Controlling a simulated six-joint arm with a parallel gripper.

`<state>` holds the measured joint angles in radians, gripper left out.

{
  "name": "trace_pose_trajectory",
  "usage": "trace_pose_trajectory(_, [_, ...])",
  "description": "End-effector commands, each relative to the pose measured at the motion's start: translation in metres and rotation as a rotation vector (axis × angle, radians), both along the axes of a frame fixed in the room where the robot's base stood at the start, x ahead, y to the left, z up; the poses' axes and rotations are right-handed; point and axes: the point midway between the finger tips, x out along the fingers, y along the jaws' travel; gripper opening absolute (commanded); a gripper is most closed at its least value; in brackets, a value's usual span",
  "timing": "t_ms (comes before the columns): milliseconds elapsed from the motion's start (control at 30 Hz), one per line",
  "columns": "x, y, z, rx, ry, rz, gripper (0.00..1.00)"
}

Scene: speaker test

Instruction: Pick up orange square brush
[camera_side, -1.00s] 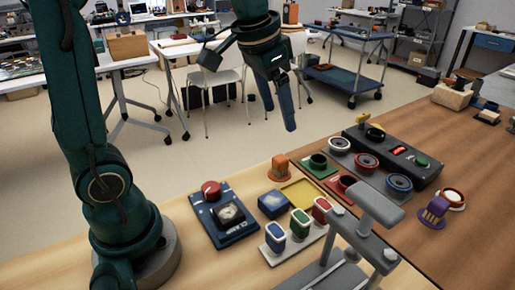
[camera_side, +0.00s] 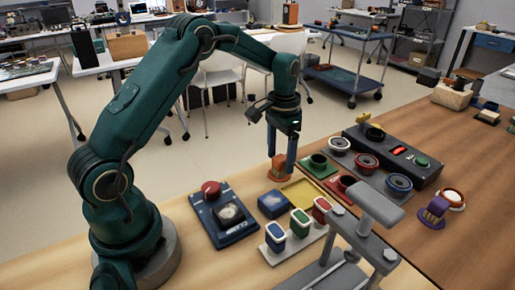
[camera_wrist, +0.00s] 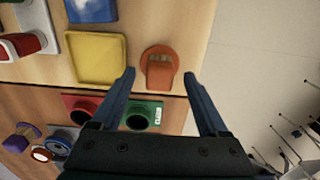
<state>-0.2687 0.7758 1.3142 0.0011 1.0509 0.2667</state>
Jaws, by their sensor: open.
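The orange square brush (camera_side: 280,168) stands near the table's far edge in the side view, beside the green square base and the yellow tray. It also shows in the wrist view (camera_wrist: 160,68) as an orange block with a rounded orange part around it. My gripper (camera_side: 281,156) points down right at the brush, its fingers overlapping the upper part of it in the side view. In the wrist view my gripper (camera_wrist: 160,75) is open, with the brush between the line of its two fingertips and nothing held. Whether the fingers touch the brush I cannot tell.
A yellow tray (camera_wrist: 97,58) and a green base with a round black socket (camera_wrist: 142,115) are close to the brush. A red base (camera_wrist: 82,105) lies beside the green one. A blue block (camera_side: 272,204) is near. The floor (camera_wrist: 250,60) lies beyond the table edge.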

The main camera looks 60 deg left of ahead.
Motion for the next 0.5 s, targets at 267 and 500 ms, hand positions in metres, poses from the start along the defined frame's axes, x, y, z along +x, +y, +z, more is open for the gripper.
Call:
trace_pose_trajectory(267, [-0.0003, -0.0002, -0.0144, 0.001, -0.001, 0.000, 0.78])
trace_pose_trajectory(500, [-0.0002, -0.0002, -0.0140, 0.001, -0.001, 0.000, 0.47])
